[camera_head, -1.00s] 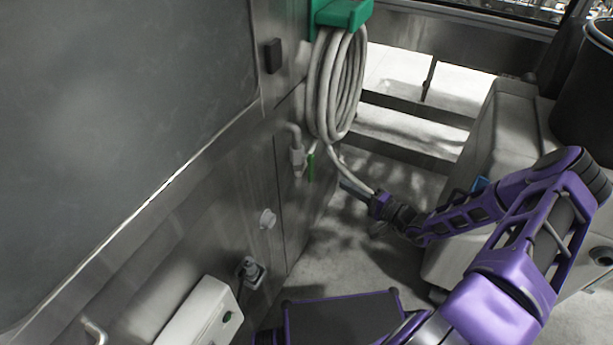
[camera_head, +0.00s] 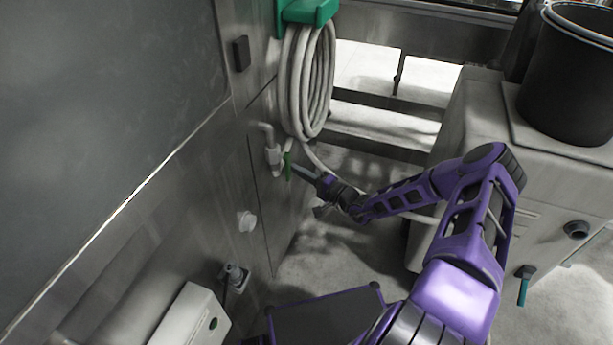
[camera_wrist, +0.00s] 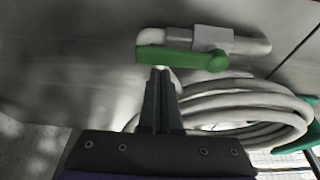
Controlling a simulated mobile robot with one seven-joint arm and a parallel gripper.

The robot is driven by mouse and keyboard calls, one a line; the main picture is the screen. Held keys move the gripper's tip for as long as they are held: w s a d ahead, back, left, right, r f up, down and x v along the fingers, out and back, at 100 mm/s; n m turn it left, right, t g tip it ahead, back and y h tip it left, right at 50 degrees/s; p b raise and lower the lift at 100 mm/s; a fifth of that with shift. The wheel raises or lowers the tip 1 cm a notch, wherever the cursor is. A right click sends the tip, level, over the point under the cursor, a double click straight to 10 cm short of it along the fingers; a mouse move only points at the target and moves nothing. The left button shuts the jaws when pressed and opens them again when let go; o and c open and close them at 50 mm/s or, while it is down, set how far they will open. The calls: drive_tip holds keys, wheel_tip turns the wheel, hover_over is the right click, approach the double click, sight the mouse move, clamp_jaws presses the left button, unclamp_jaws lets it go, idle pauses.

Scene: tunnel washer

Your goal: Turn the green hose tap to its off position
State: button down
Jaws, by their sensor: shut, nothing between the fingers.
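The green hose tap (camera_head: 287,166) is a flat lever on a pale pipe fitting on the metal wall. In the head view the lever hangs down. In the wrist view the green lever (camera_wrist: 175,61) lies across the picture, with its round pivot at the right end. My gripper (camera_head: 297,170) is shut and empty, just right of the lever in the head view. In the wrist view its fingertips (camera_wrist: 161,72) are at the lever's lower edge, near the free end. I cannot tell whether they touch.
A coiled pale hose (camera_head: 307,85) hangs from a green holder (camera_head: 308,10) just above the tap. A pale cabinet (camera_head: 470,125) with a dark bin (camera_head: 568,85) stands at the right. The floor between is clear.

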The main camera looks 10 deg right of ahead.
drive_tip(key=shift+s+a+m+g+p, duration=0.35)
drive_tip(key=shift+m+p, duration=0.35)
drive_tip(key=shift+p, duration=0.2)
drive_tip(key=m+p, duration=0.1)
drive_tip(key=s+m+p, duration=0.1)
drive_tip(key=shift+s+a+r+g+h+p, duration=0.1)
drive_tip(key=shift+a+r+g+h+p, duration=0.05)
drive_tip(key=shift+a+g+h+p, duration=0.2)
drive_tip(key=s+a+r+m+g+y+p, duration=0.1)
drive_tip(key=s+a+r+m+g+p, duration=0.2)
drive_tip(key=m, duration=0.7)
drive_tip(key=shift+s+a+r+g+p, duration=0.15)
drive_tip(key=shift+s+r+g+p, duration=0.65)
drive_tip(key=shift+p, duration=0.4)
drive_tip(key=shift+s, duration=0.1)
